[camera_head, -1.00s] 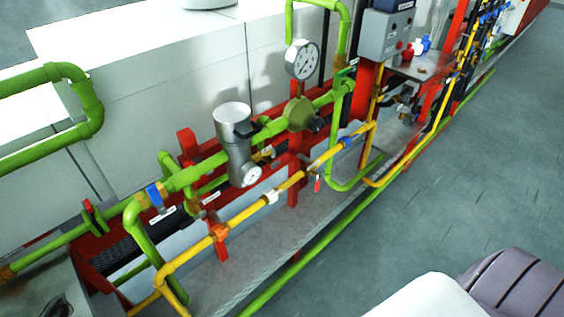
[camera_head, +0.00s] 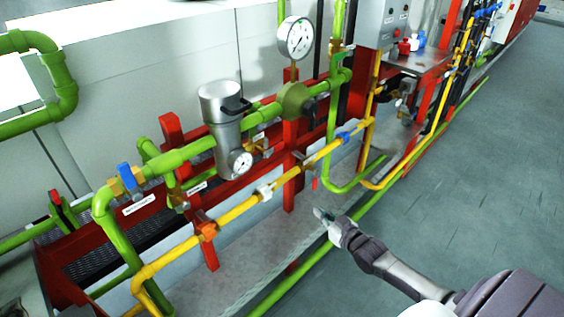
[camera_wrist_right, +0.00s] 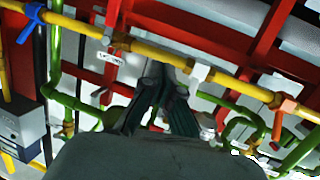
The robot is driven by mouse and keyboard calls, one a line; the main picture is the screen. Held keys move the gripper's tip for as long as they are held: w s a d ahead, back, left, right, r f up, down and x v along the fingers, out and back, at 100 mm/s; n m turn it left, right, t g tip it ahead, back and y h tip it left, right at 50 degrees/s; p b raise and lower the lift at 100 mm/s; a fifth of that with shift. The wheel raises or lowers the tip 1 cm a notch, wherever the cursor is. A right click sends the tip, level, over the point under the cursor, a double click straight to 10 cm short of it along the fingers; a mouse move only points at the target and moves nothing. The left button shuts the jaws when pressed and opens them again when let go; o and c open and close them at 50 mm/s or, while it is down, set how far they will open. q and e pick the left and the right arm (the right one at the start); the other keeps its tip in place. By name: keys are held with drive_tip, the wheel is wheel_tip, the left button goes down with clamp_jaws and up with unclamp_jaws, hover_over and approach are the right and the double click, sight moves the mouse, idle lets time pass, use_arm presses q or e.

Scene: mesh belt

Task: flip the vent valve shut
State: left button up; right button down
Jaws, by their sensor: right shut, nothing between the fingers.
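No label is readable, so I cannot tell for sure which valve is the vent valve. On the yellow pipe (camera_head: 325,152), a small lever with a red tip (camera_head: 315,183) hangs down, and a blue-handled valve (camera_head: 345,136) sits farther along. Another blue-handled valve (camera_head: 127,176) is on the green pipe at the left. My right gripper (camera_head: 320,213) is shut and empty, in front of and below the yellow pipe, apart from the red-tipped lever. In the right wrist view its fingers (camera_wrist_right: 166,88) point toward the yellow pipe (camera_wrist_right: 220,78). My left gripper is not in view.
A pressure gauge (camera_head: 296,37) and a metal filter housing (camera_head: 222,115) stand on the green line. An orange fitting (camera_head: 207,231) and a white fitting (camera_head: 264,191) are on the yellow pipe. Red frame posts (camera_head: 293,180) stand behind. The grey floor (camera_head: 470,190) at the right is clear.

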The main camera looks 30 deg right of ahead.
use_arm(q)
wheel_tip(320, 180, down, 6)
drive_tip(key=b, duration=0.4)
use_arm(e)
drive_tip(key=w+a+r+n+t+y, duration=0.1)
drive_tip(key=a+r+t+y, duration=0.1)
drive_tip(key=r, duration=0.8)
drive_tip(key=w+a+r+n+t+y, duration=0.1)
drive_tip(key=w+a+r+t+y, duration=0.1)
drive_tip(key=r, duration=0.8)
drive_tip(key=shift+r+t+y, duration=0.4)
drive_tip(key=shift+t+y, duration=0.2)
drive_tip(key=shift+y, duration=0.1)
drive_tip(key=shift+w+a, duration=0.1)
drive_tip(key=shift+w, duration=0.05)
wheel_tip(320, 180, up, 3)
hover_over(282, 146)
drive_tip(key=s+a, duration=0.1)
drive_tip(key=s, duration=0.1)
drive_tip(key=shift+a+f, duration=0.1)
drive_tip(key=shift+f, duration=1.8)
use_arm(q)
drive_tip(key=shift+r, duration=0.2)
